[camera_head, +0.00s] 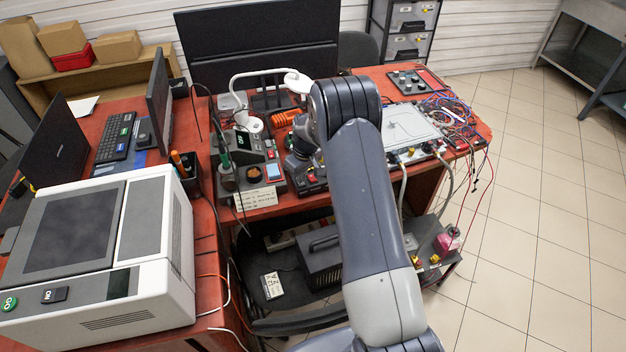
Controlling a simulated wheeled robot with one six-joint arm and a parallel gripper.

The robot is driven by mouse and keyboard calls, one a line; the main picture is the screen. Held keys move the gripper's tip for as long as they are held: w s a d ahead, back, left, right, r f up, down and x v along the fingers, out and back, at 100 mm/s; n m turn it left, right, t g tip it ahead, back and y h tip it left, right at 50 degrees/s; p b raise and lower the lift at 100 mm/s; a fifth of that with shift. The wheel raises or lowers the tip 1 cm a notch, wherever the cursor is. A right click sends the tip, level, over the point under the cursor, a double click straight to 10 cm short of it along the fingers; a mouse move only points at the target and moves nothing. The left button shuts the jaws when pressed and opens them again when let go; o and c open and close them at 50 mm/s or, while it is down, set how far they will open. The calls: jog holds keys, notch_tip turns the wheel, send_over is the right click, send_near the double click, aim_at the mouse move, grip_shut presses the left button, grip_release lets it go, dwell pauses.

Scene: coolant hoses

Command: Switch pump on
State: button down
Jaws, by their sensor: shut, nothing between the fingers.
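My gripper (301,170) is low over the red desk, at the end of the arm that fills the middle of the camera_head view. It is shut and empty, and its fingertips are small and dark. Close to its right is a small dark device with red parts (316,182); whether they touch I cannot tell. A light grey flat unit (411,126) lies on the desk to the right, with pale hoses (446,172) running down from its front edge. No pump switch can be clearly made out. My arm hides part of the desk and the space below.
Loose wires (450,110) cover the desk's right end. The tiled floor at right is clear.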

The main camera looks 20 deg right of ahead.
notch_tip(320, 180, up, 6)
jog(key=p, duration=0.2)
dwell(0.4)
notch_tip(320, 180, down, 7)
jog(key=b, duration=0.2)
jog(key=shift+f+b, duration=0.1)
jog(key=shift+b, duration=0.25)
jog(key=shift+r, duration=0.2)
jog(key=shift+r, duration=0.1)
